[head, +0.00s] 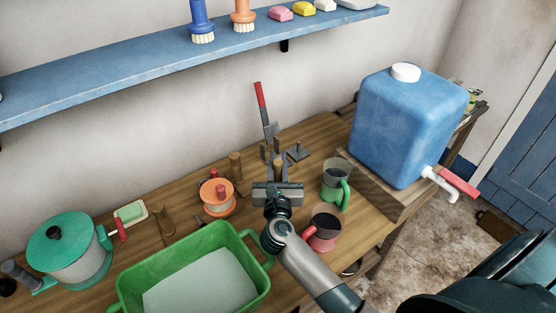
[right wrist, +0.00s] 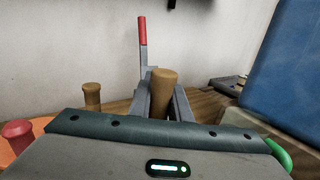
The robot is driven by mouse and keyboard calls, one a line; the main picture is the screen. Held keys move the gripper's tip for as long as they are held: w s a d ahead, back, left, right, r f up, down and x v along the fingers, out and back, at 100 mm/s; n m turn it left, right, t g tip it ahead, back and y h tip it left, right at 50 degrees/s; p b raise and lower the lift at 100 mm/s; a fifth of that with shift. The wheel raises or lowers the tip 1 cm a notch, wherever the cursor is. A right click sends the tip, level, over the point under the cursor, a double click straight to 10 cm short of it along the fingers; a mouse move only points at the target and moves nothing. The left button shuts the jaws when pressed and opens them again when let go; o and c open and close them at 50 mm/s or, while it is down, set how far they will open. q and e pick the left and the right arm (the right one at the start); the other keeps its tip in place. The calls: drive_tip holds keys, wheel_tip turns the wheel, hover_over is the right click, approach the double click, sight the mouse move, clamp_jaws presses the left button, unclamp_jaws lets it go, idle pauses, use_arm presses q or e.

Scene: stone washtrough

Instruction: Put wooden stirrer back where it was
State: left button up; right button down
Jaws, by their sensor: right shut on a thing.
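The wooden stirrer (head: 278,166) is a brown, round-ended wooden piece, seen upright between the fingers of my right gripper (head: 277,160). In the right wrist view its thick rounded top (right wrist: 162,88) stands between the two grey fingers (right wrist: 162,98), which are shut on it. Its lower part is hidden by the gripper body, so I cannot tell whether it touches the table. My left gripper is not in view.
A red-handled lever (head: 262,105) stands just behind the gripper. An orange pot (head: 217,200), a wooden peg (head: 236,166) and a green basin (head: 133,276) are left. A green-handled mug (head: 334,176), a red-handled mug (head: 325,222) and a blue water tank (head: 402,125) are right.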

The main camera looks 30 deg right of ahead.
drive_tip(key=shift+f, duration=0.2)
drive_tip(key=c, duration=1.6)
unclamp_jaws()
drive_tip(key=shift+c, duration=0.2)
drive_tip(key=shift+r, duration=0.25)
drive_tip(key=b+v, duration=0.1)
drive_tip(key=v, duration=0.4)
drive_tip(key=b+v, duration=0.2)
drive_tip(key=v, duration=0.3)
drive_tip(key=shift+s+a+f, duration=0.1)
drive_tip(key=shift+s+f, duration=0.15)
drive_tip(key=shift+b+v, duration=0.3)
drive_tip(key=shift+v, duration=0.45)
drive_tip(key=shift+r, duration=0.1)
